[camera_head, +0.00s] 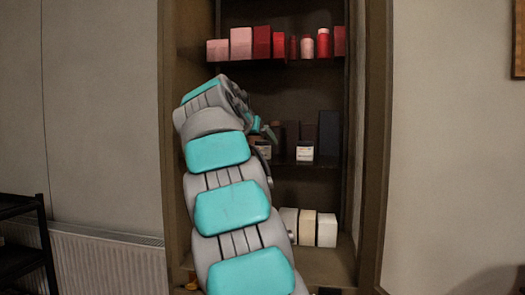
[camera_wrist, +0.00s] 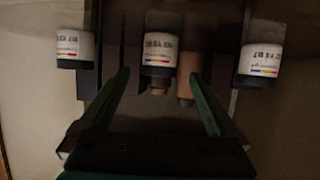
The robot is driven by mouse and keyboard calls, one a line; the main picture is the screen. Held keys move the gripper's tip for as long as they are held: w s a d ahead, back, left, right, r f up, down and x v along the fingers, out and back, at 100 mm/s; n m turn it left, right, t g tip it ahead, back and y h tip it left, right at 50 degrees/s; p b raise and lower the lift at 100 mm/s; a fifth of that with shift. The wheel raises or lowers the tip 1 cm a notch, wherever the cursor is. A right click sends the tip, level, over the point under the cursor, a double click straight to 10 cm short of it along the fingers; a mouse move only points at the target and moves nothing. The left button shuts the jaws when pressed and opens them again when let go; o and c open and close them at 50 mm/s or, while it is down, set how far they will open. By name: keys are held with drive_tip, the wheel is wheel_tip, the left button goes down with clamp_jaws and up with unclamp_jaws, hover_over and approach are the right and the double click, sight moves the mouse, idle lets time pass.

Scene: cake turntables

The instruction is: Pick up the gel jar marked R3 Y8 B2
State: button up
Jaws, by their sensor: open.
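In the wrist view three dark jars with white labels and colour stripes show: a left jar (camera_wrist: 75,46), a middle jar (camera_wrist: 160,52) and a right jar (camera_wrist: 260,60). Their label print looks upside down and is too blurred to tell which reads R3 Y8 B2. My gripper (camera_wrist: 158,78) is open and empty, its green fingers reaching toward the middle jar, which appears between the fingertips. Contact cannot be told. In the head view my gripper (camera_head: 264,131) is at the middle shelf, and a white-labelled jar (camera_head: 305,151) stands to its right. My arm hides the shelf's left part.
Pink and red boxes and cylinders (camera_head: 262,42) stand on the upper shelf. White and cream blocks (camera_head: 308,227) stand on the lower shelf. Dark boxes (camera_head: 329,132) stand on the middle shelf. A brown cylinder (camera_wrist: 188,80) is close to the right finger. The cabinet's side frame (camera_head: 375,150) bounds the room.

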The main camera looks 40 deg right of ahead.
sight(266, 149)
drive_tip(key=shift+x, duration=1.2)
drive_tip(key=shift+f+p+x, duration=0.15)
drive_tip(key=shift+p+x, duration=0.15)
drive_tip(key=shift+x, duration=1.05)
drive_tip(key=shift+f+p+x, duration=0.1)
drive_tip(key=shift+p+x, duration=0.15)
drive_tip(key=shift+x, duration=1.1)
drive_tip(key=shift+s+a, duration=0.1)
drive_tip(key=shift+s, duration=0.05)
drive_tip(key=c, duration=1.5)
drive_tip(key=shift+r, duration=0.1)
drive_tip(key=shift+r+p, duration=0.35)
drive_tip(key=shift+r, duration=1.35)
